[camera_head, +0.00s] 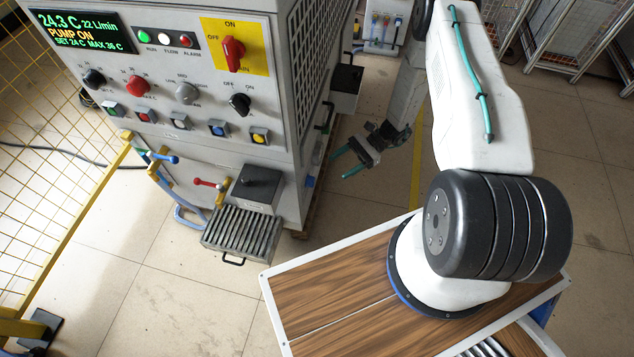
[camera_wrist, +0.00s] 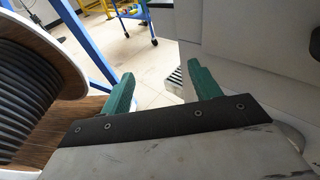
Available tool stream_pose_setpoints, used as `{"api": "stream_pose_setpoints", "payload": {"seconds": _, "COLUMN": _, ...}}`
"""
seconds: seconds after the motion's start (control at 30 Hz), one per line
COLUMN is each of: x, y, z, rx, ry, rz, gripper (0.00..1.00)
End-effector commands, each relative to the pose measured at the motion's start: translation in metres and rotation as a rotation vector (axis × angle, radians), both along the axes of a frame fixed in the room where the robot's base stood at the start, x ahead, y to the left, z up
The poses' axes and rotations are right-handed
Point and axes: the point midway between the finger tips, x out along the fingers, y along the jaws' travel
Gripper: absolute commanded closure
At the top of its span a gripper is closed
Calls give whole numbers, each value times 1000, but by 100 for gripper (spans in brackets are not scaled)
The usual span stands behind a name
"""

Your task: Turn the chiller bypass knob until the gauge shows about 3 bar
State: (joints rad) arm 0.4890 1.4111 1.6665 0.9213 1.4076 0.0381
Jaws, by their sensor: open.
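The chiller cabinet (camera_head: 215,140) stands at the left in the head view. Its front panel carries a row of knobs: a black knob (camera_head: 94,79), a red knob (camera_head: 139,84), a grey knob (camera_head: 186,93) and another black knob (camera_head: 240,103). A red rotary switch (camera_head: 233,53) sits on a yellow plate above them. The knob labels are too small to read surely, so I cannot tell which is the bypass. I make out no pressure gauge. My gripper (camera_head: 343,164) is open and empty, right of the cabinet and apart from it. Its green fingers show in the wrist view (camera_wrist: 162,72).
A lit display (camera_head: 80,32) reads "PUMP ON". Colored buttons (camera_head: 181,122) line the panel below the knobs. Valve handles (camera_head: 210,183) and a slatted tray (camera_head: 242,234) project low in front. A yellow mesh fence (camera_head: 50,180) stands left. A cable drum (camera_wrist: 35,90) fills the wrist view's left.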

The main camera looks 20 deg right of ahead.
Motion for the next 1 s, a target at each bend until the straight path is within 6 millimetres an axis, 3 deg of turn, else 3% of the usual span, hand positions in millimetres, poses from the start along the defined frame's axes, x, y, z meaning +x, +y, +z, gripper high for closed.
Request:
{"api": "stream_pose_setpoints", "payload": {"seconds": 0.03, "x": -6, "y": 4, "z": -30, "rx": 30, "ry": 36, "rz": -60, "gripper": 38}}
{"api": "stream_pose_setpoints", "payload": {"seconds": 0.2, "x": -15, "y": 14, "z": -112, "rx": 110, "ry": 115, "rz": -272, "gripper": 38}}
{"api": "stream_pose_setpoints", "payload": {"seconds": 0.4, "x": -11, "y": 18, "z": -182, "rx": 176, "ry": 154, "rz": -511, "gripper": 38}}
{"api": "stream_pose_setpoints", "payload": {"seconds": 0.5, "x": 9, "y": 8, "z": -198, "rx": 202, "ry": 131, "rz": -624, "gripper": 38}}
{"api": "stream_pose_setpoints", "payload": {"seconds": 0.67, "x": 36, "y": -3, "z": -195, "rx": 225, "ry": 99, "rz": -703, "gripper": 38}}
{"api": "stream_pose_setpoints", "payload": {"seconds": 1.0, "x": 63, "y": 40, "z": -194, "rx": 230, "ry": 100, "rz": -705, "gripper": 38}}
